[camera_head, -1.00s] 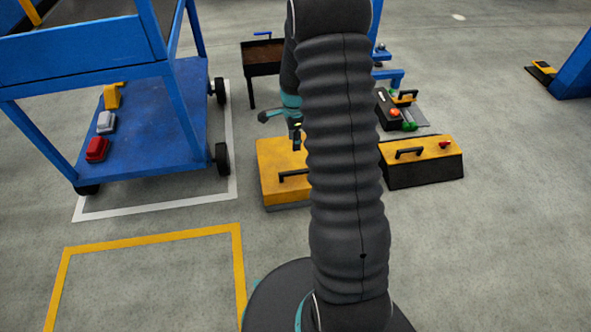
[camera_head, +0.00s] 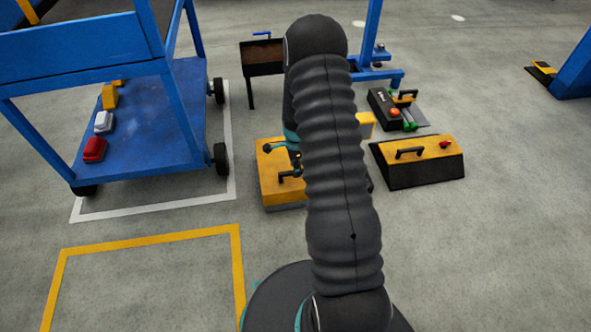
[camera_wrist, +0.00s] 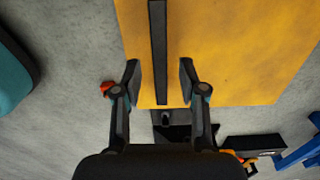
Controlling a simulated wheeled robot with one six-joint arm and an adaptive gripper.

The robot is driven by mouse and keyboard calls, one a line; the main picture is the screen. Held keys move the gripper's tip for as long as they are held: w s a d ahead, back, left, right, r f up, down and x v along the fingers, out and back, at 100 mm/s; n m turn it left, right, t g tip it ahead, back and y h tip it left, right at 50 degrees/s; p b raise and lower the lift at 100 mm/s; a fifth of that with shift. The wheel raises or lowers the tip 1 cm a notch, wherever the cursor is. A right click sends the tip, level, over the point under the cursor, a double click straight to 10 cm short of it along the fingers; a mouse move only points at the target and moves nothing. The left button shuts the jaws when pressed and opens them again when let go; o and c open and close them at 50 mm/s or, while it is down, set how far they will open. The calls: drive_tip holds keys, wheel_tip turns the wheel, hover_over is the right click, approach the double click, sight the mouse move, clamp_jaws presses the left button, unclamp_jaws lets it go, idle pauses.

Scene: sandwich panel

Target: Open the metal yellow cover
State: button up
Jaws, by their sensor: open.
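The yellow cover (camera_head: 268,182) is a flat yellow top on a low box in the head view, partly hidden behind my arm. Its black bar handle (camera_head: 285,175) shows near its front. In the wrist view the yellow plate (camera_wrist: 230,50) fills the upper part, and the black handle (camera_wrist: 158,45) runs up its middle. My gripper (camera_wrist: 160,82) is open, with one finger on each side of the handle and a gap to it on both sides. Whether the fingertips reach the handle's height cannot be told. In the head view my gripper is mostly hidden by my arm.
A second black box with a yellow top and handle (camera_head: 425,150) stands right. A blue cart (camera_head: 150,130) stands left, a brown grill-like tray (camera_head: 262,60) behind. A black box with an orange button (camera_head: 385,105) stands back right. Floor in front is clear.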

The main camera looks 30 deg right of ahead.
drive_tip(key=shift+f, duration=0.7)
clamp_jaws()
drive_tip(key=shift+w+r, duration=0.1)
